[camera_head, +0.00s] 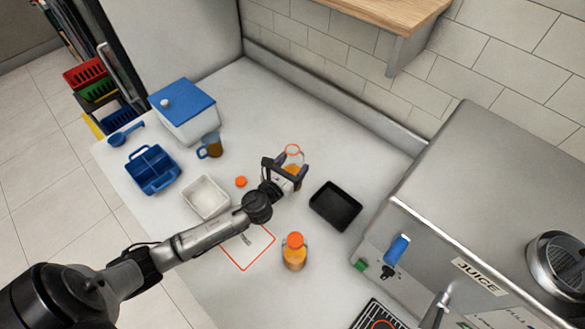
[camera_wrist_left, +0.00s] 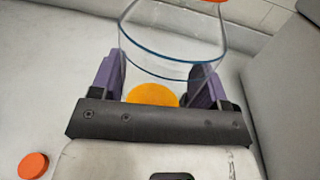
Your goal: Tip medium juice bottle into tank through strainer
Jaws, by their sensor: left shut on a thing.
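My left gripper (camera_head: 287,171) is shut on a clear open bottle (camera_head: 293,155) with an orange neck ring and orange juice low inside. In the left wrist view the bottle (camera_wrist_left: 172,45) stands between the purple fingers (camera_wrist_left: 155,82). It looks close to upright; I cannot tell whether its base touches the counter. A loose orange cap (camera_head: 240,181) lies on the counter to its left, and shows in the wrist view (camera_wrist_left: 33,165). A capped juice bottle (camera_head: 295,258) stands nearer.
A black tray (camera_head: 335,206) lies right of the held bottle. A white tray (camera_head: 206,197), blue caddy (camera_head: 153,170), amber jug (camera_head: 211,147) and blue-lidded white box (camera_head: 186,112) stand left. A red-edged sheet (camera_head: 246,247) lies under my arm. The far counter is clear.

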